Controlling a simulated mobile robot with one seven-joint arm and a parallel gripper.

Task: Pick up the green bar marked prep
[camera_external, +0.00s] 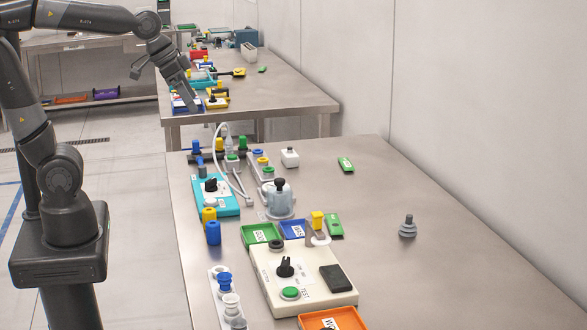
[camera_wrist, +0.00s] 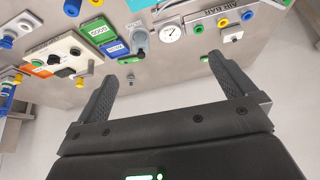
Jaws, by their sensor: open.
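Two green bars with white labels lie on the near table in the external view. The other green bar (camera_external: 335,225) lies beside a yellow-topped fitting. Their labels are too small to read, so I cannot tell which says prep. My gripper (camera_wrist: 162,67) is open and empty, raised above the table. In the wrist view a small green piece (camera_wrist: 204,58) shows beside the right finger, and another green piece (camera_wrist: 128,60) sits beside the blue tray; both are beyond the fingertips.
A green tray (camera_external: 262,233), a blue tray (camera_external: 293,229), a cream control box (camera_external: 303,278) and a grey valve (camera_external: 280,199) crowd the table's left and middle. A white block (camera_external: 290,157) and a grey stepped knob (camera_external: 408,227) stand apart. The table's right side is mostly clear.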

